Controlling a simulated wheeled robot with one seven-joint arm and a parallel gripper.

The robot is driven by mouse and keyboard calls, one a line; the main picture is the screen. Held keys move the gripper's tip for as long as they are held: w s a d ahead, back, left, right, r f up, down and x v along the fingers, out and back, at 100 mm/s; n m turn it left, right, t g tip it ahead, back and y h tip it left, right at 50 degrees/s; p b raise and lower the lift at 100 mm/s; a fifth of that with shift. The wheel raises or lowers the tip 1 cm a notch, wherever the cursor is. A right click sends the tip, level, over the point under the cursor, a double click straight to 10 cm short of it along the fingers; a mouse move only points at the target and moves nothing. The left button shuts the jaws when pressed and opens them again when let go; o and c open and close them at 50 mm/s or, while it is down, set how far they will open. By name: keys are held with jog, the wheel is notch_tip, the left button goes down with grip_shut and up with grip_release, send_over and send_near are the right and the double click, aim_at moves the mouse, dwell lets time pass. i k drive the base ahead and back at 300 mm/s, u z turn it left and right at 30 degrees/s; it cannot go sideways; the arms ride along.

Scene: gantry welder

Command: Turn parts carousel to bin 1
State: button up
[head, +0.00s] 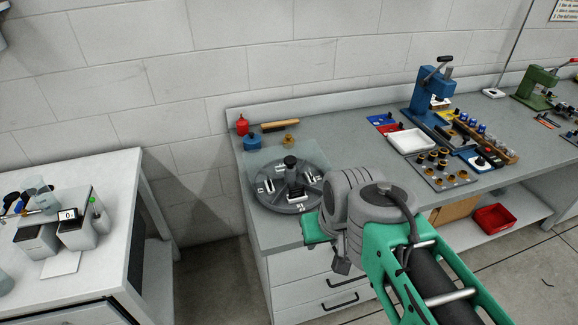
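The parts carousel (284,204) is a round dark grey disc with a black knob (290,162) standing at its middle. It sits on the left end of the grey workbench. White marks and small pale blocks show on its top, but the bin numbers are too small to read surely. A pale clear sheet or cover seems to lie over its back left part. My arm's grey wrist (345,215) and green links are just right of the carousel and hide the bench there. My gripper's fingertips are not visible, and I cannot tell whether anything touches the carousel.
A red container (242,125), a blue container (252,142) and a wooden-handled brush (281,125) lie behind the carousel. A blue press (430,92), a white tray (411,141) and a parts board (444,170) stand to the right. A white table (112,172) stands left across a gap.

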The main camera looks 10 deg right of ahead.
aim_at(290, 171)
jog(key=u, duration=0.15)
jog(key=k, duration=0.25)
jog(key=z, duration=0.75)
jog(key=i, duration=0.65)
jog(key=u, duration=1.95)
